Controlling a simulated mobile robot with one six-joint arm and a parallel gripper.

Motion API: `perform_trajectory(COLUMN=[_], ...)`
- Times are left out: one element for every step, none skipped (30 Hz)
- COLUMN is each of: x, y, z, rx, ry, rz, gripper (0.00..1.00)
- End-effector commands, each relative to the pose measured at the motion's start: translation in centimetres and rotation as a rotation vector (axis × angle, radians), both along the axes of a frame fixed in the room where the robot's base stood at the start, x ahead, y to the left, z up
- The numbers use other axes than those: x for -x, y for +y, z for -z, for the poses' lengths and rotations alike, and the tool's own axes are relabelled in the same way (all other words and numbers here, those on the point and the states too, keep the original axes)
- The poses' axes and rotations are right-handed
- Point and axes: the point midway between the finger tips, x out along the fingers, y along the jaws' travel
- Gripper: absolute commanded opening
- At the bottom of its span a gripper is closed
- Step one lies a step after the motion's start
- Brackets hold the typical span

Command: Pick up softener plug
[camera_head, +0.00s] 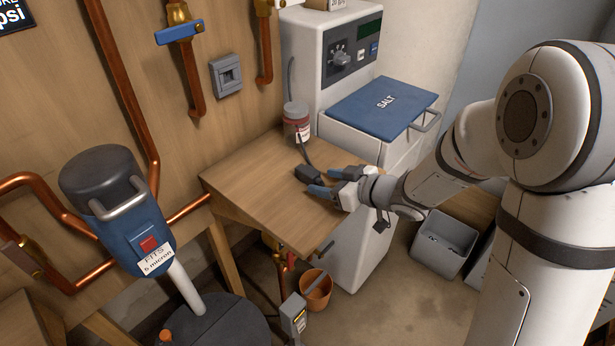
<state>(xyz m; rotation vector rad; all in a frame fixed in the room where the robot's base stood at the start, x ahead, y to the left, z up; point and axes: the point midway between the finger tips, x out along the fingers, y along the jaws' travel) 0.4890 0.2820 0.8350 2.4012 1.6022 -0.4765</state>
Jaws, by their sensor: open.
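The softener plug (308,174) is a dark block lying on the wooden shelf, with a dark cable running up from it toward the jar. My gripper (321,180) reaches in from the right, low over the shelf. Its two blue-tipped fingers are apart, and the plug is at their tips. I cannot tell whether the plug is partly between the fingers or touching them. The water softener (340,50) is a white cabinet with a dial and a blue salt lid (375,115), behind the shelf.
A jar with a red-and-white label (297,122) stands at the shelf's back corner. A grey wall socket (227,75) is on the wooden wall among copper pipes. A blue filter housing (135,225) stands at left. An orange pot (316,290) is below. The shelf's left part is clear.

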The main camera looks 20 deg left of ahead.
Motion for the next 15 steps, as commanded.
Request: perform_trajectory(x=[-0.4, -0.6, -0.8, -0.9, -1.0, -1.2, -1.2, -1.3, -1.3, -1.3, -1.3, -1.3, -1.3, -1.3, -1.3], y=[0.8, 1.1, 1.6, 1.9, 2.2, 2.4, 2.5, 2.6, 2.7, 2.7, 2.7, 2.7, 2.7, 2.7, 2.7], z=[0.6, 0.7, 0.9, 1.0, 1.1, 1.1, 1.2, 1.2, 1.2, 1.2, 1.2, 1.2, 1.2, 1.2, 1.2], rx=[0.001, 0.001, 0.000, 0.000, 0.001, 0.000, 0.000, 0.001, 0.001, 0.001, 0.001, 0.001, 0.001, 0.001, 0.001], ry=[0.001, 0.001, 0.001, 0.001, 0.001, 0.000, -0.001, 0.000, 0.000, 0.000, 0.000, -0.001, -0.001, -0.001, 0.000], rz=[-0.003, -0.003, -0.003, -0.003, -0.003, -0.002, -0.001, 0.000, 0.000, 0.000, 0.000, 0.001, 0.001, 0.001, 0.000], gripper=[0.56, 0.56, 0.56, 0.56, 0.56, 0.56, 0.56, 0.56, 0.56, 0.56, 0.56, 0.56, 0.56, 0.56, 0.55])
